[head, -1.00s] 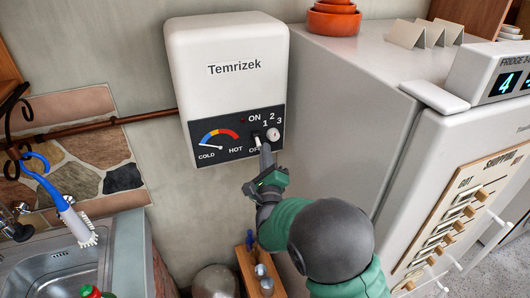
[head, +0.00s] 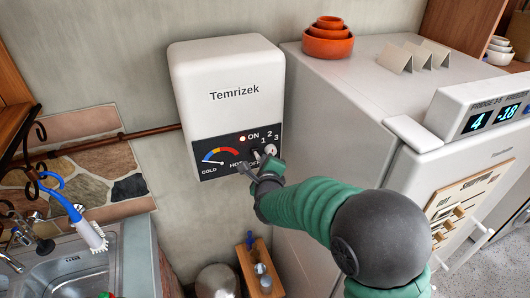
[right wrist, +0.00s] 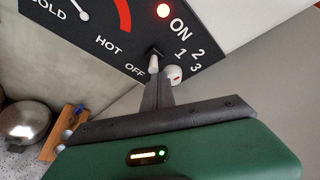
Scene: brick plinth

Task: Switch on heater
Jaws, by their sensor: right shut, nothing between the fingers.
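The white heater (head: 228,75), marked Temrizek, hangs on the wall. Its dark control panel (head: 215,155) has a temperature dial, an ON/OFF toggle switch and a white knob marked 1, 2, 3. The indicator light (head: 242,139) beside ON glows red; it also shows lit in the right wrist view (right wrist: 163,10). There the toggle switch (right wrist: 154,62) and the knob (right wrist: 173,75) sit just beyond the fingertips. My right gripper (head: 250,171) is shut and empty, close in front of the panel's lower edge. Whether it touches the switch is unclear. My left gripper is out of view.
A fridge (head: 345,85) stands close on the right, with orange bowls (head: 328,42) on top. A sink (head: 75,268) with a blue brush (head: 88,232) is at the lower left. A copper pipe (head: 110,143) runs into the heater.

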